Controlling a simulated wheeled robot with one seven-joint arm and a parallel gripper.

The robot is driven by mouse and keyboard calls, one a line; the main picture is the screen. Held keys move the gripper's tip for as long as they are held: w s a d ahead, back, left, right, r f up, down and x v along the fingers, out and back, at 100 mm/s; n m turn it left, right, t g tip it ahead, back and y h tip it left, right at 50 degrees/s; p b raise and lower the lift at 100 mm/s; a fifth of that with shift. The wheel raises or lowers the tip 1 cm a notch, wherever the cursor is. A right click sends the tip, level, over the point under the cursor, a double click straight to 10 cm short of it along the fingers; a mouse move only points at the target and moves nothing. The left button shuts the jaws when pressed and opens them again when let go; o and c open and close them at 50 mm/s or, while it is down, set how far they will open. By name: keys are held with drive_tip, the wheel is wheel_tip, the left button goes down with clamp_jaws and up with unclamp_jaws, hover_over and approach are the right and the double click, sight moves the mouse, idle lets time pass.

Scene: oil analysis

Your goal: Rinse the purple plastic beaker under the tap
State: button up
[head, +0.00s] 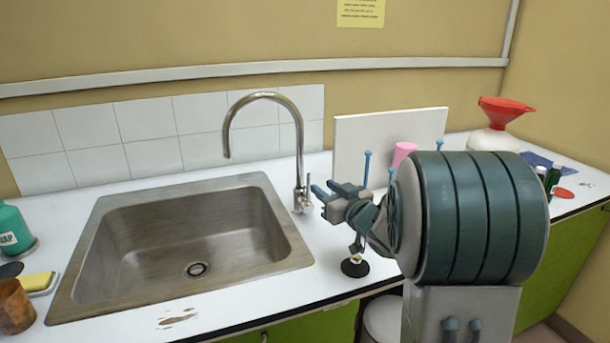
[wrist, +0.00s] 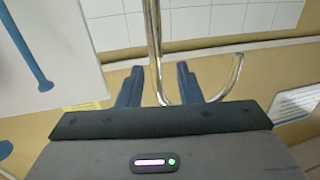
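My gripper (head: 326,189) is just right of the tap base in the head view, its fingers pointing left toward the tap (head: 299,150). In the wrist view the two blue fingers (wrist: 158,82) stand apart with nothing held. The tap's metal pipe (wrist: 153,35) shows between and beyond them; I cannot tell whether they touch it. The tap arches over the steel sink (head: 150,245), which looks empty; no water runs. A pink-purple beaker (head: 403,152) is at the white drying board (head: 350,140), partly hidden behind my arm.
Blue pegs (head: 367,165) stick out from the board. A green soap bottle (head: 12,230), yellow sponge (head: 38,283) and brown beaker (head: 15,306) stand left of the sink. A red funnel (head: 505,112) is at the back right. Space above the sink is free.

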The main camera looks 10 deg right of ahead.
sight(308, 192)
drive_tip(key=x, duration=1)
drive_tip(key=shift+p, duration=0.3)
drive_tip(key=shift+c, duration=0.3)
clamp_jaws()
